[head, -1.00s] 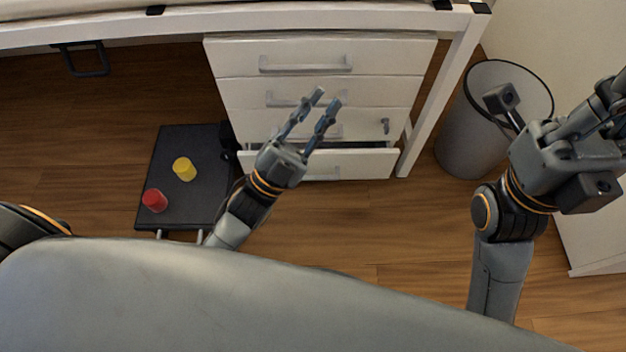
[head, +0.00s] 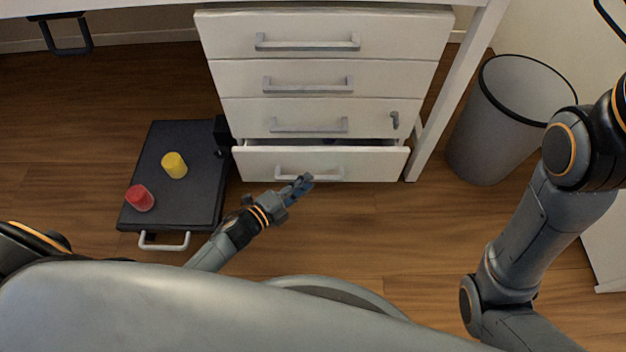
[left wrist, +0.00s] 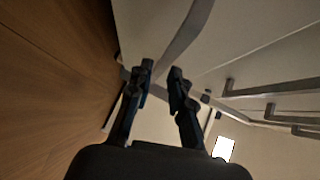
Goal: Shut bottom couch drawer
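The bottom drawer (head: 262,164) of the white drawer unit (head: 230,75) stands partly pulled out in the head view, with a dark gap above its front. Its handle (head: 328,178) is a pale bar. My left gripper (head: 301,184) is in front of this drawer, near the left part of the handle. In the left wrist view, the fingers (left wrist: 160,72) are apart with nothing held between them. A handle bar (left wrist: 187,32) shows just beyond the fingertips; contact cannot be told. My right arm is at the right, its gripper outside the picture.
A dark low platform (head: 180,208) with a red cup (head: 139,198) and a yellow cup (head: 174,165) lies left of the drawers. A grey bin (head: 490,135) stands to the right, beyond a white desk leg (head: 447,105).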

